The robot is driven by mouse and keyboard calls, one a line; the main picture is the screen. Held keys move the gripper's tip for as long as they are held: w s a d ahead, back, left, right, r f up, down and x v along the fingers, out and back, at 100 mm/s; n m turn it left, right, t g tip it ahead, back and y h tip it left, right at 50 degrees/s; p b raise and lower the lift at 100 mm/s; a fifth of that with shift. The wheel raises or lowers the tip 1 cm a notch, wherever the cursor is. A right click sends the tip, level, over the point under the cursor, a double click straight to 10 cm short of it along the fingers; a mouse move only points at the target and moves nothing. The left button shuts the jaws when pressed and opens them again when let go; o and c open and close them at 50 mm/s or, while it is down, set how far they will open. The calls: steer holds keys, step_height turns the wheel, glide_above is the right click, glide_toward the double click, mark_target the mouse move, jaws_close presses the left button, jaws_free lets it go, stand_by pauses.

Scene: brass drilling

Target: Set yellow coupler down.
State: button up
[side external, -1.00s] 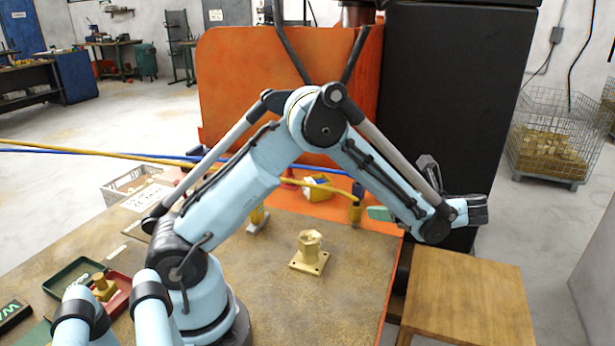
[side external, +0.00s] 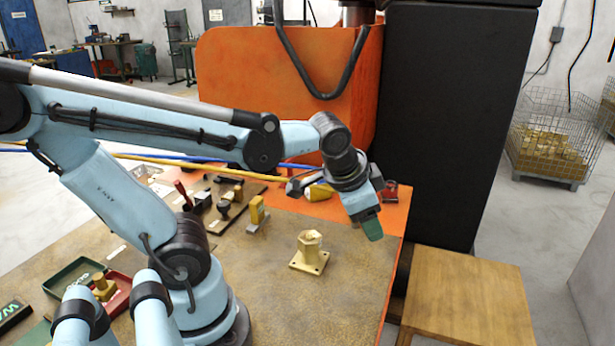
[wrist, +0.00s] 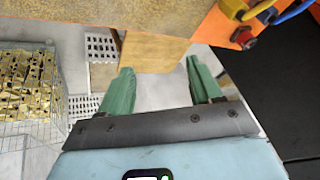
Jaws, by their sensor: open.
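My gripper (side external: 371,228) hangs over the right edge of the bench in the side view, green fingers pointing down. In the wrist view my gripper (wrist: 158,88) has its two green fingers wide apart with nothing between them.
A brass hex post on a square flange (side external: 309,254) stands left of my gripper. A yellow-topped block (side external: 257,214) and clamps stand farther back. A wooden stool (side external: 465,290) and wire basket (side external: 553,140) lie beyond.

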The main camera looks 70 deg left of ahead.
steer(key=s+d+n, duration=0.1)
steer(key=d+n+t+h, duration=0.1)
steer(key=shift+s+f+n+t+h, duration=0.1)
steer(key=shift+s+n+t+h, duration=0.2)
steer(key=shift+s+n, duration=0.1)
